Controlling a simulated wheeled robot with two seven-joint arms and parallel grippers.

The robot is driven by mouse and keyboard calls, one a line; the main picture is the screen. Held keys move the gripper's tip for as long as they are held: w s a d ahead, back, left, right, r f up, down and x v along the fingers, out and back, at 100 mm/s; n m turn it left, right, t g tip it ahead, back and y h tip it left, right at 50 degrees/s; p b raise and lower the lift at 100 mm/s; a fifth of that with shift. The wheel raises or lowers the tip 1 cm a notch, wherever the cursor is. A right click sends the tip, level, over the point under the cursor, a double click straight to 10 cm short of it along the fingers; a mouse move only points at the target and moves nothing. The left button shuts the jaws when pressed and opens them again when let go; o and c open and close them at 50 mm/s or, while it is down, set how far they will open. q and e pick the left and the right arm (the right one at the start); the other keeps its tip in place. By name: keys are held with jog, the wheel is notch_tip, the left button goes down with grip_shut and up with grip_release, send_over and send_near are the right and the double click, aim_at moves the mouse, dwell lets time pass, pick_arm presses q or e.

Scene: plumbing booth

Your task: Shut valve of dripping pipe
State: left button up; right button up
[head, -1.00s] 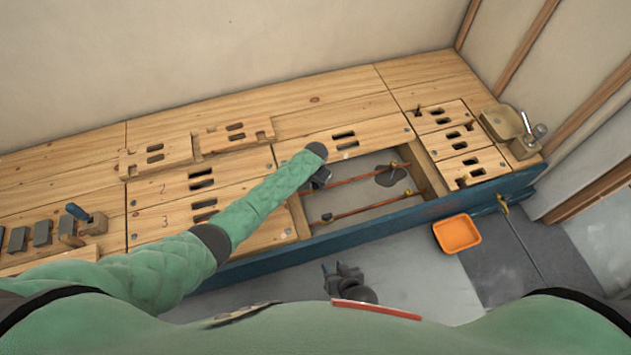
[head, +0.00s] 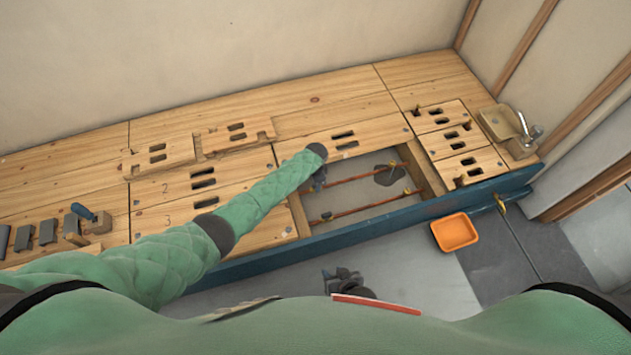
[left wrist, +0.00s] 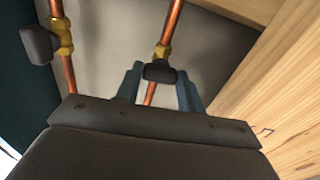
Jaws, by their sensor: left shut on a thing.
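Two copper pipes run through an opening in the wooden deck, a back pipe (head: 362,178) and a front pipe (head: 365,209). A dark wet patch (head: 389,175) lies at the back pipe's right end. My left gripper (head: 318,181) reaches down to the back pipe's left part. In the left wrist view, my left gripper (left wrist: 159,72) is shut on a dark valve handle (left wrist: 160,72) with a brass fitting (left wrist: 162,52) behind it. The other pipe's valve handle (left wrist: 37,44) stands apart at left. My right gripper (head: 341,275) hangs empty and open in front of the bench.
An orange tray (head: 455,232) sits on the floor below the blue front edge (head: 380,221). Slotted wooden boards (head: 440,117) surround the opening.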

pick_arm(q)
jog(key=shift+m, duration=0.4)
jog(key=o, duration=1)
notch_tip(320, 180, up, 6)
jog(key=shift+r+p, duration=0.2)
jog(key=shift+p, duration=0.6)
jog(key=shift+r, duration=0.7)
